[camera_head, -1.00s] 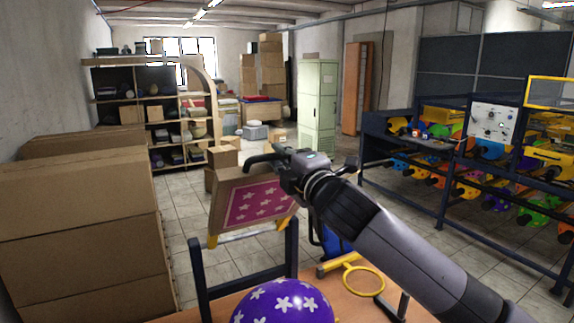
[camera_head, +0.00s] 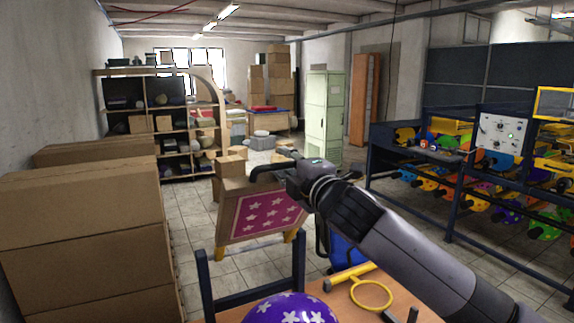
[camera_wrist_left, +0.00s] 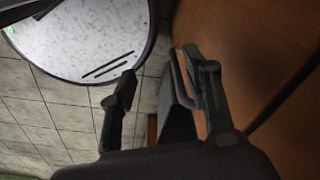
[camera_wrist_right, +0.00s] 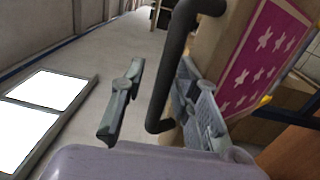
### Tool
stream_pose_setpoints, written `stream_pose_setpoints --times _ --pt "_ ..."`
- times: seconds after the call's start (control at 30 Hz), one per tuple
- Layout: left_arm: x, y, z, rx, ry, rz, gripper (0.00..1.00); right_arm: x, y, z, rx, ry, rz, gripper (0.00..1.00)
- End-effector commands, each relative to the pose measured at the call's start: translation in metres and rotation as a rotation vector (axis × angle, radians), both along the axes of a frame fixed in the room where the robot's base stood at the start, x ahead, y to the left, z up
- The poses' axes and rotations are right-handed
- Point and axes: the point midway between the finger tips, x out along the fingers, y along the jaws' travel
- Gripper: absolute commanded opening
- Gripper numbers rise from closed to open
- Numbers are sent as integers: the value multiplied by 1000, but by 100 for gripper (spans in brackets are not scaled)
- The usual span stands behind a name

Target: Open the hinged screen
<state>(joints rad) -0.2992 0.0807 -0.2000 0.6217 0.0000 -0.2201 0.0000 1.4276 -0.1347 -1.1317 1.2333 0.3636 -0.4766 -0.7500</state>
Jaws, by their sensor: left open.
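The hinged screen (camera_head: 263,214) is a board with a magenta panel of white stars. It stands steeply tilted above the work table, its starred face towards the head camera. A dark bent handle (camera_head: 268,169) is at its top edge and also shows in the right wrist view (camera_wrist_right: 160,100). My right gripper (camera_head: 287,176) is at this handle. In the right wrist view its fingers are apart, with the handle between them, nearer the right finger and clear of the left one. My left gripper (camera_wrist_left: 160,78) is open and empty, outside the head view.
A dark blue frame (camera_head: 205,285) stands at left. Cardboard boxes (camera_head: 85,240) fill the left; a machine rack (camera_head: 455,200) stands right.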

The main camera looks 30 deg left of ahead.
Motion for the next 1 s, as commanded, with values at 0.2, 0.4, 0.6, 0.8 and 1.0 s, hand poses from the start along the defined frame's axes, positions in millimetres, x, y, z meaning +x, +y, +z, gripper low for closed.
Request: stream_pose_setpoints --times 0.2,0.4,0.6,0.8,1.0 --pt "0 -1 0 -1 0 0 45 0 0 -3 -3 4 -1 33" --pt "-2 0 -1 -1 2 1 45 -2 -3 -3 -3 3 0 33" --pt "-2 0 0 -1 2 1 45 -15 -20 -4 -2 2 0 33" --pt "-2 0 0 -1 2 0 45 -34 -46 -5 -1 2 -1 33" --pt "-2 0 0 -1 2 0 45 -55 -72 -7 -1 1 0 33"
